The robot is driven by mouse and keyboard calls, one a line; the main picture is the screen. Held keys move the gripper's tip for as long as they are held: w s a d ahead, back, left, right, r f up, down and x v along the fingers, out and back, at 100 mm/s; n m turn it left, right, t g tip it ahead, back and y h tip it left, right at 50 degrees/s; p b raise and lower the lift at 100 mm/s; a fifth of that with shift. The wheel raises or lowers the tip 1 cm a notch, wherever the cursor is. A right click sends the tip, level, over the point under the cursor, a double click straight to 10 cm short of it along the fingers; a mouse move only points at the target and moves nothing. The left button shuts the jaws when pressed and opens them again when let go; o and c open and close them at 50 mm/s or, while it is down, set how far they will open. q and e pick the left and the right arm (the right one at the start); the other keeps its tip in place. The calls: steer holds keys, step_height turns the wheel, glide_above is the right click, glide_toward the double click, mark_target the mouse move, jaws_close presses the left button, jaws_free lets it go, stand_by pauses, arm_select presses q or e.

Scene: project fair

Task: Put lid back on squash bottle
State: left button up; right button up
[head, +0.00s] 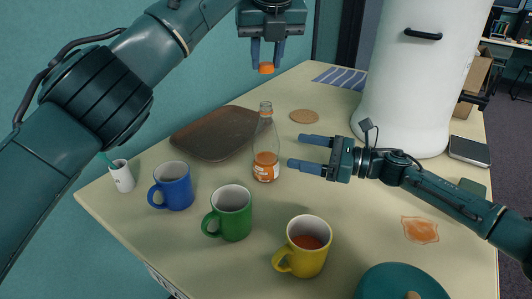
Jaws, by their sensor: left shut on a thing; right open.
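The squash bottle (266,150) stands upright on the table, clear, with orange liquid low inside and an open neck. My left gripper (266,66) is shut on the orange lid (266,69) and holds it up in the air, apart from the bottle; in the picture it is above the bottle's neck. My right gripper (303,152) is open and empty, its two fingers pointing left towards the bottle, just to the right of it. I cannot tell whether the lower finger touches the bottle.
Blue (173,186), green (230,213) and yellow (302,247) mugs stand in front. A brown tray (200,146) lies behind left, a cork coaster (305,116) behind right. A large white cylinder (412,80) stands behind.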

mark_target(267, 144)
steer(key=x, duration=0.9)
steer(key=shift+a, duration=0.1)
steer(key=c, duration=1.5)
arm_select(q)
steer(key=shift+f, duration=2.45)
arm_select(e)
steer(key=shift+o, duration=0.2)
